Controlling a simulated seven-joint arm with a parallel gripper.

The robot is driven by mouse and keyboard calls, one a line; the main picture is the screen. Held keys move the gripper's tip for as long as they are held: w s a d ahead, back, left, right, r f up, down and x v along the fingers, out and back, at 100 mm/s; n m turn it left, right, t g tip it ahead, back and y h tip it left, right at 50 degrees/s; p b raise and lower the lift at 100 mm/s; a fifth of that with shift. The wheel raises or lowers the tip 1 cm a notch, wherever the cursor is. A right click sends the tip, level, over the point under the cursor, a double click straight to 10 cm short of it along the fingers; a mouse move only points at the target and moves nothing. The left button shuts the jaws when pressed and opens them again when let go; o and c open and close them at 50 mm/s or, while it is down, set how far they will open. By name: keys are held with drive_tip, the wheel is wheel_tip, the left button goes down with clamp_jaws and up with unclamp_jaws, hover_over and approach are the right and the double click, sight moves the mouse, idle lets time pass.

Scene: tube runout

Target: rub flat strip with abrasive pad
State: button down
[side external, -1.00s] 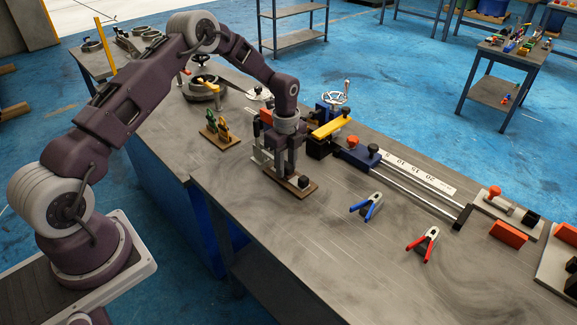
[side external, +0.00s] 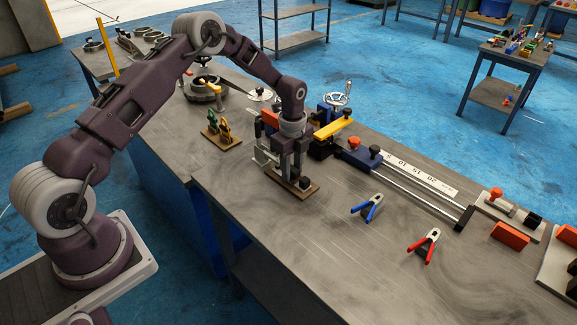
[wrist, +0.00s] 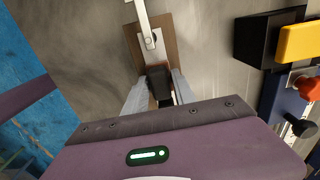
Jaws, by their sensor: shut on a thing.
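My gripper (side external: 294,172) is low over a brown board (side external: 275,176) on the grey bench. Its two pale fingers (wrist: 158,92) are shut on a dark block, which I take for the abrasive pad (wrist: 157,77). The brown board (wrist: 168,42) runs up from the pad in the wrist view. A pale metal arm and plate (wrist: 147,38) lie over the board beyond the pad. The flat strip is mostly hidden by the pad and gripper, and I cannot tell whether the pad touches it. A small black block (side external: 305,184) shows at the board's near right end.
A yellow-topped clamp (side external: 333,129) and a rail fixture with a scale (side external: 415,175) stand to the right. Blue-handled pliers (side external: 368,207) and red-handled pliers (side external: 424,245) lie in front. A small board with green and yellow pieces (side external: 221,138) is to the left.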

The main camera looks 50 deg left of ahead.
drive_tip(key=shift+d, duration=0.4)
drive_tip(key=shift+r, duration=0.1)
wheel_tip(320, 180, up, 8)
idle(0.6)
drive_tip(key=shift+f, duration=3.55)
drive_tip(key=shift+f, duration=0.6)
